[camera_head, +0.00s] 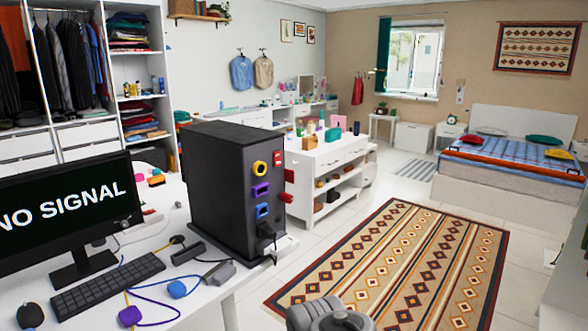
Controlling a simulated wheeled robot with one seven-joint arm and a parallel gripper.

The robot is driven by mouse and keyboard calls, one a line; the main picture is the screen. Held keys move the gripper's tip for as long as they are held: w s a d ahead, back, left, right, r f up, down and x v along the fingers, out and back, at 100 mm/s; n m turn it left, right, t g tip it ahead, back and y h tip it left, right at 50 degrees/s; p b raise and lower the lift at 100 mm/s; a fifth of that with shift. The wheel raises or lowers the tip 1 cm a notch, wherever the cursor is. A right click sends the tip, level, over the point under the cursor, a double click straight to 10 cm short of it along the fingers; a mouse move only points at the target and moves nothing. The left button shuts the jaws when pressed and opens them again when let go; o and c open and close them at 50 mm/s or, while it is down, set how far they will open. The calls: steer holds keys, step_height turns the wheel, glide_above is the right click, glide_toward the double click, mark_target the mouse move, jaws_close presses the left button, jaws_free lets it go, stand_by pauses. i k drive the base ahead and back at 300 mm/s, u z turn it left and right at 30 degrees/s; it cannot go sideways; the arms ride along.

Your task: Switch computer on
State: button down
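The black computer tower (226,182) stands upright on the white desk (215,312). Its visible narrow face has a yellow round port (260,169), a purple port (261,190), a blue port (262,211) and a small red switch-like part (278,155); the switch position is too small to tell. A black plug or cable (266,234) is at the lower part of that face. The monitor (62,208) at left is lit and reads "NO SIGNAL". Only a grey part of my arm shows at the bottom edge; my gripper's fingers are not visible.
A keyboard (108,286), a mouse (30,316), a purple plug (130,316), a blue plug (177,289) and a grey plug (222,273) lie on the desk with loose cables. A white shelf unit (335,160) stands behind. The patterned rug (400,265) at right is clear.

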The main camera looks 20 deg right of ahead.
mark_target(277, 160)
steer(key=u, duration=0.5)
steer(key=i, duration=1.15)
steer(key=z, duration=0.15)
